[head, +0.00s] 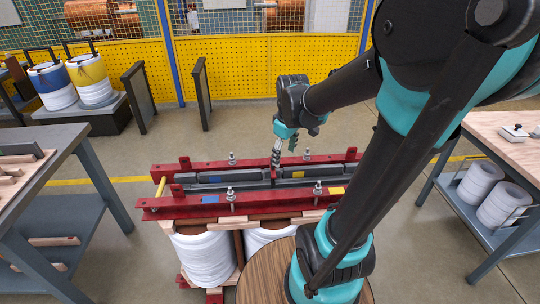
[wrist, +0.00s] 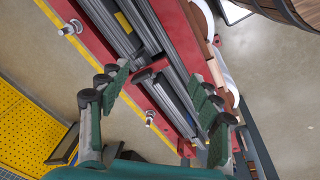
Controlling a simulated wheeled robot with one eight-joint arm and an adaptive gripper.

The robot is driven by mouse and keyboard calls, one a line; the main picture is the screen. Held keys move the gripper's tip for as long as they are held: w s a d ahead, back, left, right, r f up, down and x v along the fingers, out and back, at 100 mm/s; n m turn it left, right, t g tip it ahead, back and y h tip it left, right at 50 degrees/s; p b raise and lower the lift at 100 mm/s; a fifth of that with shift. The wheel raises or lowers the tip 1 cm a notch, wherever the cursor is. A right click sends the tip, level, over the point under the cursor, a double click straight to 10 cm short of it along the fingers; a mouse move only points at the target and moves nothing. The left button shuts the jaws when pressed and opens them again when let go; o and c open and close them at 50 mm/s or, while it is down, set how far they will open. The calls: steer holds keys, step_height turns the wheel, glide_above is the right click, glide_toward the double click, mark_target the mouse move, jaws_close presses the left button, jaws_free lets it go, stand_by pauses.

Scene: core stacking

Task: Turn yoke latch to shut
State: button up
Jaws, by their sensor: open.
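A red yoke frame (head: 180,209) with two long rails lies across white spools in the head view. Dark grey bars run between its rails, and it also shows in the wrist view (wrist: 178,48). A small dark grey piece (wrist: 144,76) at the middle cross-plate may be the latch; I cannot tell its turn position. My gripper (head: 284,152) points down above the middle of the frame. In the wrist view my gripper (wrist: 164,82) is open, with its green-padded fingers apart on either side of that piece. I see nothing held. Contact is unclear.
Threaded studs with nuts (head: 231,195) stand up from the rails. White spools (head: 205,257) sit under the frame, and a round wooden top (head: 262,275) is close in front. Benches stand left (head: 50,140) and right (head: 510,145). Open floor lies behind the frame.

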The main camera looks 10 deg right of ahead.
mark_target(272, 159)
steer(key=w+a+r+n+g, duration=0.2)
steer(key=w+r+n, duration=0.6)
steer(key=w+n, duration=0.1)
steer(key=f, duration=1.7)
steer(key=shift+s+a+f, duration=0.15)
steer(key=shift+a+f, duration=0.05)
steer(key=shift+f, duration=0.05)
steer(key=c, duration=1.2)
